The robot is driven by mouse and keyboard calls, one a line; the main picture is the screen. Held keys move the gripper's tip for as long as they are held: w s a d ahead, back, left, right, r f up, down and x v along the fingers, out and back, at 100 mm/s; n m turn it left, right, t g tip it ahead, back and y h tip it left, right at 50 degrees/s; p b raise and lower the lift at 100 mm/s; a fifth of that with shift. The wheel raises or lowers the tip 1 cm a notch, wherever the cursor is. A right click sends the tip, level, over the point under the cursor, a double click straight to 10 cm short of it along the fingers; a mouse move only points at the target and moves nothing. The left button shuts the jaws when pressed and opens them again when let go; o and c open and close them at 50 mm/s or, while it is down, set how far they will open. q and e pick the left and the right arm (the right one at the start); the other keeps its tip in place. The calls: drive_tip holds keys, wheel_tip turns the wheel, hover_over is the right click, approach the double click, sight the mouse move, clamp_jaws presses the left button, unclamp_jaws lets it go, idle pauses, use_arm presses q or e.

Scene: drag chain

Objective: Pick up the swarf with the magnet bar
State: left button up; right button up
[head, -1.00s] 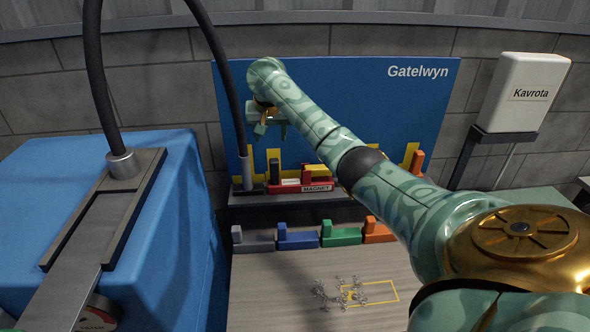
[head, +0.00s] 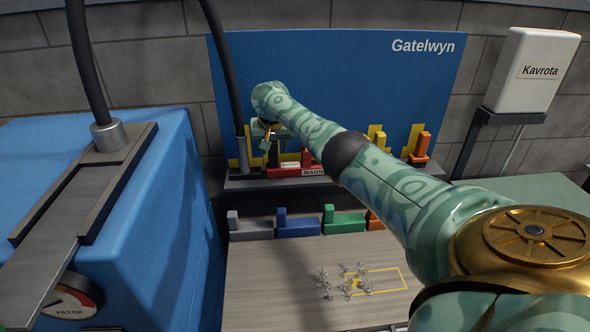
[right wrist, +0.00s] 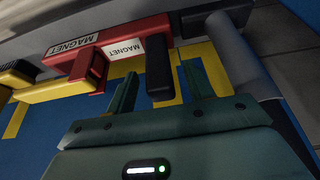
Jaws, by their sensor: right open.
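The red magnet bar (head: 284,173) lies on the shelf at the foot of the blue board. Its red body (right wrist: 145,35) and white MAGNET label show in the right wrist view, with a black upright handle (right wrist: 158,72) beside the label. My right gripper (head: 268,146) is open above the left part of the bar. In the right wrist view my right gripper (right wrist: 160,80) has one finger on each side of the black handle, with gaps visible. Grey curly swarf (head: 345,284) lies scattered on the wooden table, partly over a yellow outline (head: 405,280). My left gripper is not in view.
Grey, blue (head: 300,228), green (head: 344,223) and orange blocks line the table's back edge. A dark hose (head: 225,75) stands left of my right gripper. A blue machine (head: 150,225) fills the left. Yellow holders and an orange piece (head: 420,147) stand along the board.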

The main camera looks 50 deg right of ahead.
drive_tip(key=shift+s+r, duration=0.1)
drive_tip(key=shift+r, duration=0.1)
drive_tip(key=shift+c, duration=1)
clamp_jaws()
drive_tip(key=shift+r, duration=0.1)
